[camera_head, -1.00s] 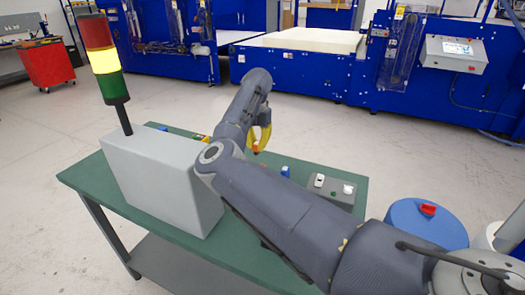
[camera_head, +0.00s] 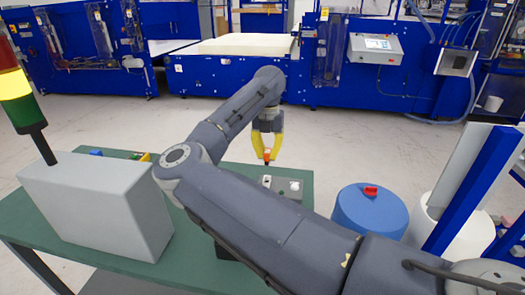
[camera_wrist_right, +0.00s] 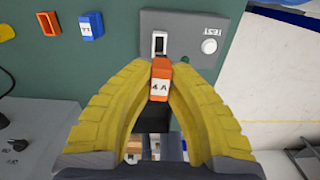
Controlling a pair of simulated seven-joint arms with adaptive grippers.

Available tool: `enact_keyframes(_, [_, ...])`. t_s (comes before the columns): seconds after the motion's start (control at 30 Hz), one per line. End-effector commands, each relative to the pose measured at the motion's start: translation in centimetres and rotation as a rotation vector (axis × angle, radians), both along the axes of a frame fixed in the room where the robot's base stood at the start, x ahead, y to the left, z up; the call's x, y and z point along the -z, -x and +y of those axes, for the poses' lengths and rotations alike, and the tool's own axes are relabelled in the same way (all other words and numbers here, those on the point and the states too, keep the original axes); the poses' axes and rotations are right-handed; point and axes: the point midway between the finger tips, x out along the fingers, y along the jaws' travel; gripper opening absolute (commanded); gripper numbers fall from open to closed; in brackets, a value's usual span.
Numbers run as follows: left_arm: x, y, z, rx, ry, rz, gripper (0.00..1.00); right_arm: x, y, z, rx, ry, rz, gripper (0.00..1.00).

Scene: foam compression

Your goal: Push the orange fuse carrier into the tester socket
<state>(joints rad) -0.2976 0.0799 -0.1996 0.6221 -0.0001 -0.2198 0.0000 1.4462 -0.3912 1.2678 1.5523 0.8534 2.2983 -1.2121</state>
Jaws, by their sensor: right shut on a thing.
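My right gripper (camera_head: 267,158) has yellow fingers shut on the orange fuse carrier (camera_head: 266,154). In the right wrist view the carrier (camera_wrist_right: 160,80) is marked "4 A" and sits between the fingertips (camera_wrist_right: 160,85). The grey tester (camera_wrist_right: 182,22) has a dark slotted socket (camera_wrist_right: 159,44) with a pale surround. The carrier's far end appears just short of or at the near edge of the socket; I cannot tell whether they touch. In the head view the tester (camera_head: 292,187) is partly hidden by my right arm. My left gripper is not in view.
A blue fuse carrier (camera_wrist_right: 91,25) and another orange piece (camera_wrist_right: 48,24) lie on the green table (camera_wrist_right: 105,75). A grey cabinet (camera_head: 100,210) with a signal tower (camera_head: 22,100) stands at left. A blue drum (camera_head: 370,210) stands right of the table.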

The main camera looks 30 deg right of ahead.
Motion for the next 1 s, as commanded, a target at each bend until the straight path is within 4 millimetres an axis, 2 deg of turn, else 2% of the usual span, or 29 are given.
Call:
enact_keyframes(0.27, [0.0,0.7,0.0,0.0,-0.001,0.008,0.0,0.8,0.1,0.0,-0.038,0.0,0.001,0.0])
enact_keyframes(0.7, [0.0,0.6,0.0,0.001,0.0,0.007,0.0,4.2,0.1,-0.1,-0.037,0.001,0.001,0.0])
enact_keyframes(1.0, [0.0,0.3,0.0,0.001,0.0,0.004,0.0,5.7,0.0,-0.1,-0.037,0.0,0.0,0.0])
